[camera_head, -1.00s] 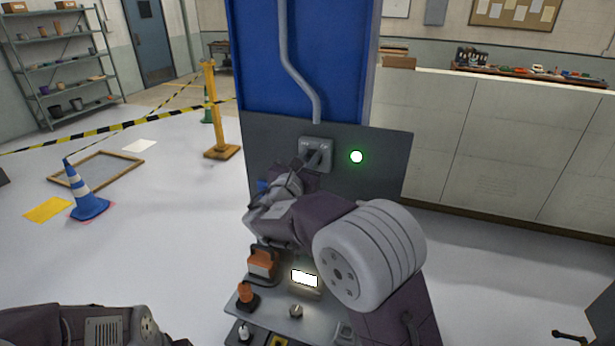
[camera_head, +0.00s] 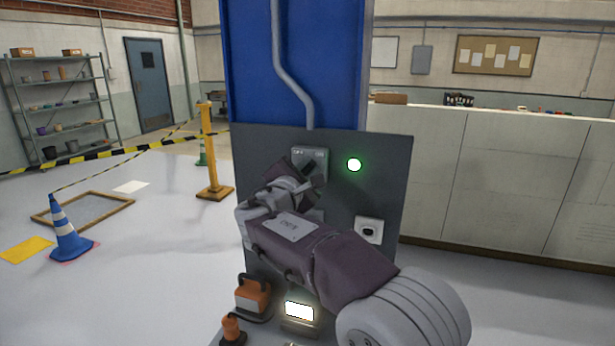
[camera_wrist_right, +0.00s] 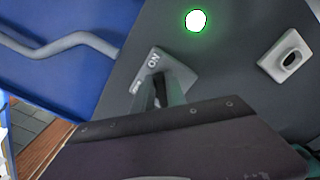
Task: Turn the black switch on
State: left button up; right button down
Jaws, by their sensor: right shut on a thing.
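The black switch's grey plate (camera_head: 311,155) is mounted on the dark panel of the blue column, and its upper part shows above my right gripper. My right gripper (camera_head: 311,179) is shut at the switch, with its wrist and arm in front of the lower part. In the right wrist view, the plate (camera_wrist_right: 183,74) carries a white ON label, and a dark lever (camera_wrist_right: 160,88) stands out from it. The gripper hides the lever's lower part, so its exact position is hard to tell. My left gripper is not in view.
A lit green lamp (camera_head: 354,165) is right of the switch, with a white socket (camera_head: 369,229) below it. An orange-handled device (camera_head: 252,293) and a bright display (camera_head: 299,311) are lower down. A blue cone (camera_head: 67,232) and yellow post (camera_head: 211,160) stand on the left floor.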

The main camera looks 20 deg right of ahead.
dwell(0.3)
jog(key=c, duration=1.4)
grip_release()
jog(key=shift+o, duration=0.2)
jog(key=b+v, duration=0.1)
jog(key=v, duration=0.8)
jog(key=shift+b, duration=0.4)
